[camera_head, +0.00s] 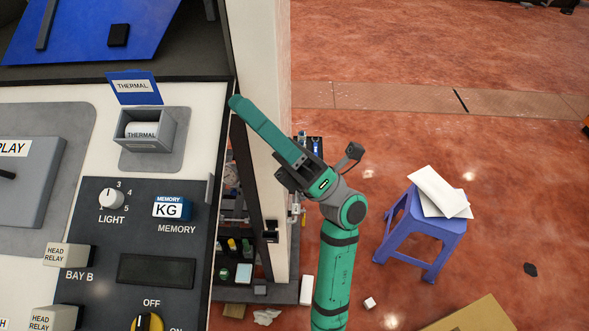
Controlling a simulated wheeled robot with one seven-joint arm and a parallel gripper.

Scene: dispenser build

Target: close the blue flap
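The blue flap (136,87) has a white THERMAL label. It stands raised at the top edge of a grey open-topped box (158,131), whose mouth is uncovered. A THERMAL label also shows inside the box. My gripper (238,103) is to the right of the flap and apart from it in the picture, its long green fingers pointing up and left towards the panel's right edge. The fingers overlap in this view, so I cannot tell whether they are open or shut. Nothing shows held at their tips.
Below the box are a LIGHT knob (111,198), a MEMORY block (172,208) and relay blocks (68,256). A larger blue panel (90,28) is at the upper left. A pale post (262,60) stands beside the machine. A blue stool (412,228) with papers is at right.

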